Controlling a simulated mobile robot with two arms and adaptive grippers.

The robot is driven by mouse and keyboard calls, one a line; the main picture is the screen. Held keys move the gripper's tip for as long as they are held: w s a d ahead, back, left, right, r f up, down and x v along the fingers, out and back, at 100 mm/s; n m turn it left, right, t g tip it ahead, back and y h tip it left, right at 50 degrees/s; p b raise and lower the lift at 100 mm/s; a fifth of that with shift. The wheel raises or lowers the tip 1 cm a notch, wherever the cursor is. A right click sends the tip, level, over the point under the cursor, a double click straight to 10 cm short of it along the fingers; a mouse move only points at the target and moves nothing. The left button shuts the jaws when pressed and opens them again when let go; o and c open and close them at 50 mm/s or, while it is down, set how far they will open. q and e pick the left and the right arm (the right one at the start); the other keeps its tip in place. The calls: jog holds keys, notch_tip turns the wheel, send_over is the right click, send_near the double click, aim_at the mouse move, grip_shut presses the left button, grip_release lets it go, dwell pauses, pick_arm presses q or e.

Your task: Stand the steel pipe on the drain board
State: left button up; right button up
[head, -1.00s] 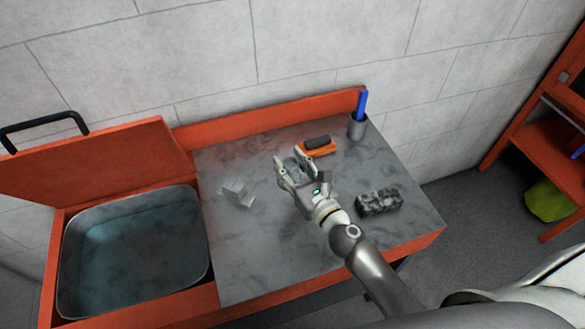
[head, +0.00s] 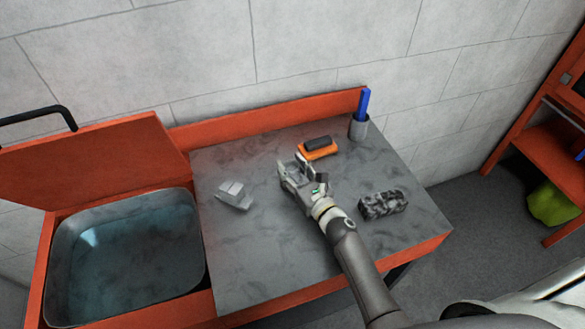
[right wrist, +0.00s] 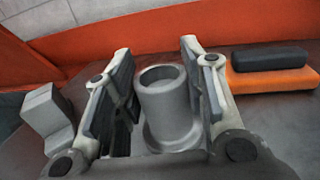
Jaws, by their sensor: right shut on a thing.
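The steel pipe (right wrist: 165,98) is a short grey hollow cylinder with a wider foot, seen in the right wrist view between the finger pads. Its open end faces up in that view and it looks about upright. My right gripper (head: 292,170) is shut on it, low over the grey marbled drain board (head: 265,265). In the head view the fingers hide most of the pipe. I cannot tell whether its foot touches the board. My left gripper is not in view.
A pale grey stepped block (head: 234,195) lies left of the gripper. An orange and black brush-like block (head: 317,148) is behind it. A mottled dark block (head: 383,205) lies right. A grey cup (head: 359,127) holds a blue stick. A water basin (head: 125,255) is at left.

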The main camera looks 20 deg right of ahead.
jog(key=shift+r, duration=0.1)
jog(key=o, duration=1.3)
jog(key=shift+f, duration=0.25)
jog(key=shift+r, duration=0.15)
jog(key=shift+s, duration=0.2)
jog(key=b+v, duration=0.2)
jog(key=v, duration=0.9)
jog(key=shift+d, duration=0.1)
jog(key=shift+s+d, duration=0.1)
jog(key=shift+s, duration=0.2)
